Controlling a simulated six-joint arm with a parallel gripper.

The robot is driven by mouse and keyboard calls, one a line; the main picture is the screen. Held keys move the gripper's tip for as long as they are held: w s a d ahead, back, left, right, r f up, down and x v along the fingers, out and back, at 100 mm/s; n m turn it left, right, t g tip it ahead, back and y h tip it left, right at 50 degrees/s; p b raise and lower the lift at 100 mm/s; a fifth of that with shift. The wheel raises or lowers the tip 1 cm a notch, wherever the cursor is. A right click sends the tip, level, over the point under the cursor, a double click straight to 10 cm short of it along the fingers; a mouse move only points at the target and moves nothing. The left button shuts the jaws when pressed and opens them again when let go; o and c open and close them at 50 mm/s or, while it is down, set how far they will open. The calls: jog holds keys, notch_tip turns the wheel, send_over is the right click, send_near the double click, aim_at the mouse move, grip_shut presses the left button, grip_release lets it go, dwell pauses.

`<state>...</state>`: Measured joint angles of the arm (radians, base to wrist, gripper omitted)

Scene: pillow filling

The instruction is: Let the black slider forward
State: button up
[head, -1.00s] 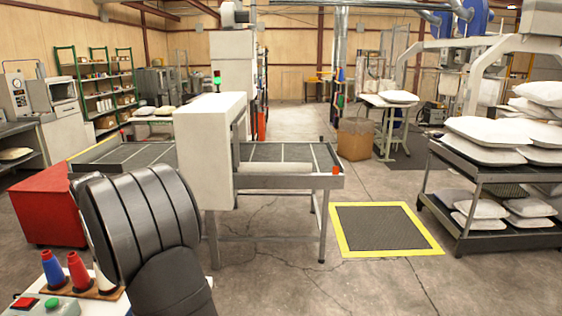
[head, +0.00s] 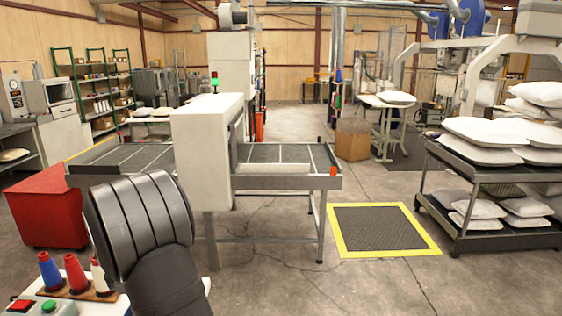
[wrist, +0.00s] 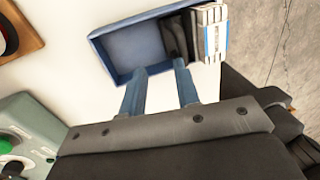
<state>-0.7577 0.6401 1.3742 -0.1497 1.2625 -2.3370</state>
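In the wrist view a shallow blue tray (wrist: 112,52) lies on a white surface. Dark narrow pieces (wrist: 169,38) lie at its right end; I cannot tell whether one of them is the black slider. The two blue fingers of my gripper (wrist: 159,69) are apart, pointing at the tray's near edge. The right fingertip is close to the dark pieces. I see nothing clearly held between the fingers. In the head view my arm hides the gripper and the tray.
White-and-blue boxes (wrist: 211,32) stand at the tray's right end. Blue (head: 50,272), red (head: 75,272) and white thread cones stand on a wooden holder left of my arm. A green button (head: 50,306) and red button (head: 22,304) are in front. A conveyor machine (head: 202,155) stands beyond.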

jog(key=a+r, duration=0.2)
jog(key=r, duration=0.6)
jog(key=a+r, duration=0.2)
jog(key=r, duration=0.7)
jog(key=d+f, duration=0.1)
jog(key=f, duration=0.4)
jog(key=d+f, duration=0.1)
jog(key=f, duration=0.5)
jog(key=d+f, duration=0.2)
jog(key=f, duration=0.4)
jog(key=d, duration=0.3)
jog(key=shift+f, duration=0.1)
jog(key=shift+c, duration=1.3)
jog(key=shift+o, duration=1.3)
jog(key=a+r, duration=0.3)
jog(key=r, duration=1.3)
jog(key=shift+a+r, duration=0.15)
jog(key=shift+r, duration=0.05)
jog(key=w+d+y, duration=0.1)
jog(key=d+y, duration=0.4)
jog(key=x, duration=0.7)
jog(key=shift+h, duration=0.3)
jog(key=shift+w, duration=0.1)
